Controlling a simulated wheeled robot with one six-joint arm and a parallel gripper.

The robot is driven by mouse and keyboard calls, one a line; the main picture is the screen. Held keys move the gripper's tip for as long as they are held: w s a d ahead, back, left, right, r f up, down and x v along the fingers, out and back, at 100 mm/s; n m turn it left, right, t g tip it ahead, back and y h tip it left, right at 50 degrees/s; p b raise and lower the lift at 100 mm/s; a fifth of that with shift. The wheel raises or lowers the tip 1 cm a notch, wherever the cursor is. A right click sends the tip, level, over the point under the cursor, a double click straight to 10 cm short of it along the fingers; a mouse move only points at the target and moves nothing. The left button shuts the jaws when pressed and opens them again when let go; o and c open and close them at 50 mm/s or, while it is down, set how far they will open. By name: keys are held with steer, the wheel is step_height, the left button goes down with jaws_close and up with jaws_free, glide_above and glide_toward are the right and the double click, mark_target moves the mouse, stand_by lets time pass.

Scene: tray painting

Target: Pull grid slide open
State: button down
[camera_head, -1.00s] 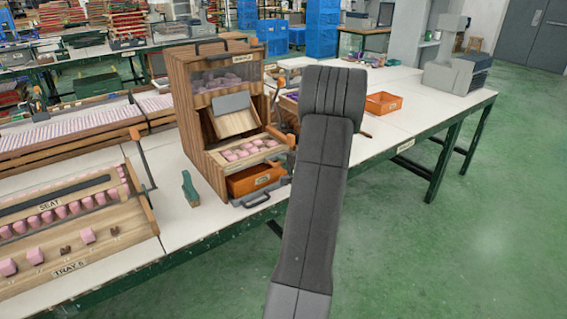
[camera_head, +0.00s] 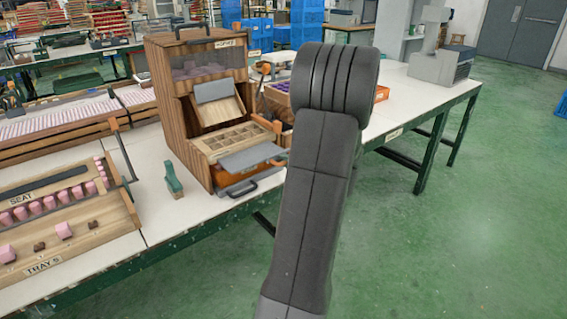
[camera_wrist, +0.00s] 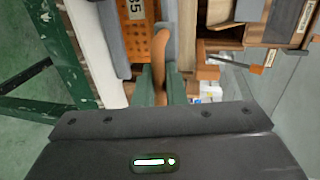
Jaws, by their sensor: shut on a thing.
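The wooden dispenser cabinet (camera_head: 166,100) stands on the white table. Its grid tray (camera_head: 236,138) shows empty square compartments. A flat grey slide plate (camera_head: 250,157) sticks out in front of the grid, above the orange drawer (camera_head: 247,185). In the wrist view, the green fingers of my gripper (camera_wrist: 159,88) are closed around an orange-brown wooden handle (camera_wrist: 160,50). A grey strip (camera_wrist: 172,22) runs beside that handle.
A green clamp-like piece (camera_head: 173,180) stands left of the cabinet. A long wooden tray (camera_head: 80,235) with pink blocks lies at the front left. A purple-filled box (camera_head: 277,95) and a grey machine (camera_head: 442,66) are farther right. Green floor is open at right.

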steer(key=shift+s+d+f, duration=0.1)
steer(key=c, duration=1.6)
jaws_free()
steer(key=shift+s+d, duration=0.1)
steer(key=shift+s+d, duration=0.1)
steer(key=v, duration=1.3)
steer(key=shift+s+d+r, duration=0.1)
steer(key=shift+s+r, duration=0.15)
steer(key=x, duration=1.4)
steer(key=shift+w, duration=0.25)
steer(key=shift+s, duration=0.1)
